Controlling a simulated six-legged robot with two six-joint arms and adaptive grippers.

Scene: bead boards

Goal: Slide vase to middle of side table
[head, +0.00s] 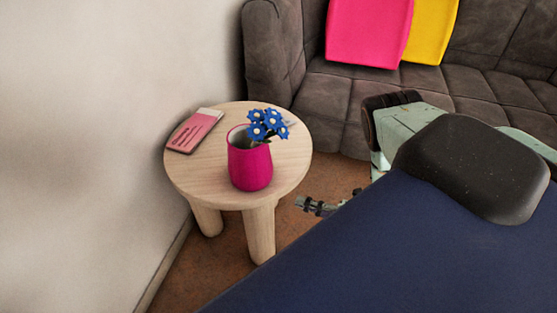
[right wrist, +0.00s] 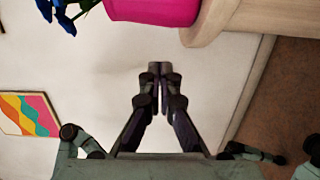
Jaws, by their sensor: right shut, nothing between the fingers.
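A magenta vase (head: 250,168) with blue flowers (head: 266,124) stands upright on the round wooden side table (head: 292,166), closer to its front edge than to its centre. My right gripper (head: 302,203) is shut and empty, right of the table's front edge and apart from the vase. In the right wrist view its closed fingers (right wrist: 160,72) point towards the pale wall. There the vase (right wrist: 155,8) and the table edge (right wrist: 222,18) show cut off at the top. My left gripper is out of view.
A pink book (head: 195,130) lies at the table's left back. The wall (head: 90,150) is close on the left. A brown sofa (head: 340,95) with pink (head: 368,32) and yellow cushions (head: 430,32) stands behind. The tabletop behind the vase looks mostly clear.

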